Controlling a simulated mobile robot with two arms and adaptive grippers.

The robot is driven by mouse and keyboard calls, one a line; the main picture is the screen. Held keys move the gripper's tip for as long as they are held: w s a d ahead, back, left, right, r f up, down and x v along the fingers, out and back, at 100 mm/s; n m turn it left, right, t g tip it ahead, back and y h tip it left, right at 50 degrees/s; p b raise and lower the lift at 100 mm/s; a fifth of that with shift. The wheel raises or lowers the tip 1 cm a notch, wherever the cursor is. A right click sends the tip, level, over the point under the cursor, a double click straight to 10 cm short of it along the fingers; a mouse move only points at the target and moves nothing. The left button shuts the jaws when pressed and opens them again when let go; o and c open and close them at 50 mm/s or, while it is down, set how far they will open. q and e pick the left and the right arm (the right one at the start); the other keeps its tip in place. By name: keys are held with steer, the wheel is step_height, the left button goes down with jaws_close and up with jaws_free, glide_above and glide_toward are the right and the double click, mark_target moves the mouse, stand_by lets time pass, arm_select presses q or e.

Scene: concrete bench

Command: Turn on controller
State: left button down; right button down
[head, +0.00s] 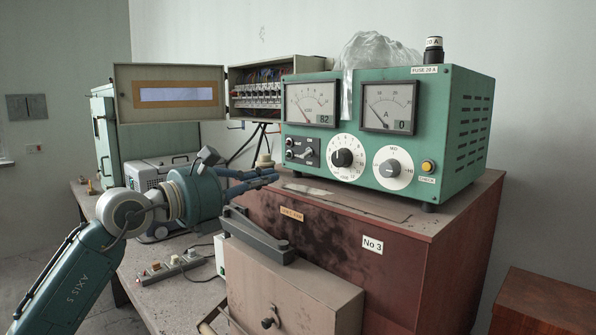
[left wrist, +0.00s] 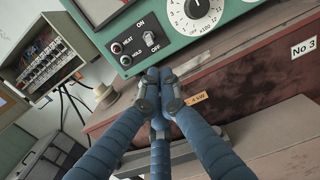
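The green controller (head: 345,135) stands on a brown cabinet, with two dial meters, two round knobs and a small black switch panel (head: 302,152) at its lower left. In the left wrist view the panel has a toggle switch (left wrist: 151,41) under the word ON, beside HEAT and HOLD fittings. I cannot tell surely which way the toggle is thrown. My left gripper (head: 274,175) is just below and left of the panel, apart from the toggle. In the left wrist view its blue fingers (left wrist: 159,90) come together with nothing seen between them. My right gripper is in neither view.
The brown cabinet (head: 400,255) has a ledge below the controller. A breaker box (head: 262,93) with an open door stands behind at the left. A grey case (head: 290,290) with a dark handle is in front, below my gripper. A power strip (head: 172,268) lies at the left.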

arm_select(q)
steer(key=p, duration=0.4)
glide_toward(312, 167)
steer(key=x, duration=0.4)
steer(key=shift+w+d+r, duration=0.2)
steer(key=shift+w+d+f, duration=0.15)
steer(key=shift+w+d, duration=0.35)
